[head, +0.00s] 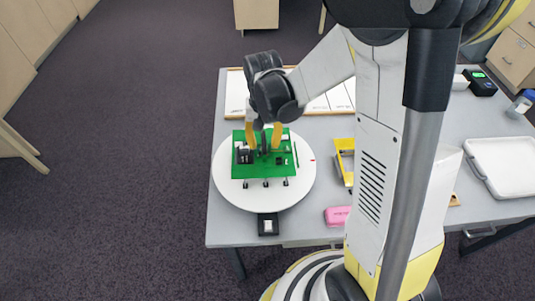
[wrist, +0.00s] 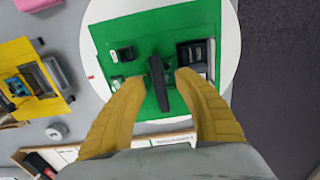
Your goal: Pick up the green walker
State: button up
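The green walker (head: 250,168) is a flat green board with small black legs along its front edge and dark parts on top. It stands on a white round disc (head: 240,199) on the table, and its green deck fills the upper middle of the wrist view (wrist: 135,37). A black upright piece (wrist: 158,85) rises from the middle of the deck. My gripper (wrist: 160,78) is over the deck, its two yellow fingers apart on either side of this piece, with gaps visible. In the head view my gripper (head: 263,147) hides part of the deck.
A yellow device (head: 345,157) and a pink object (head: 337,216) lie right of the disc. A small black box (head: 268,224) is at the disc's front edge. White framed panels (head: 322,104) lie behind. A white tray (head: 502,165) is at the far right.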

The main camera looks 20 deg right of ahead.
jog(key=shift+f+b, duration=0.25)
jog(key=shift+b, duration=0.05)
dwell(0.4)
grip_shut()
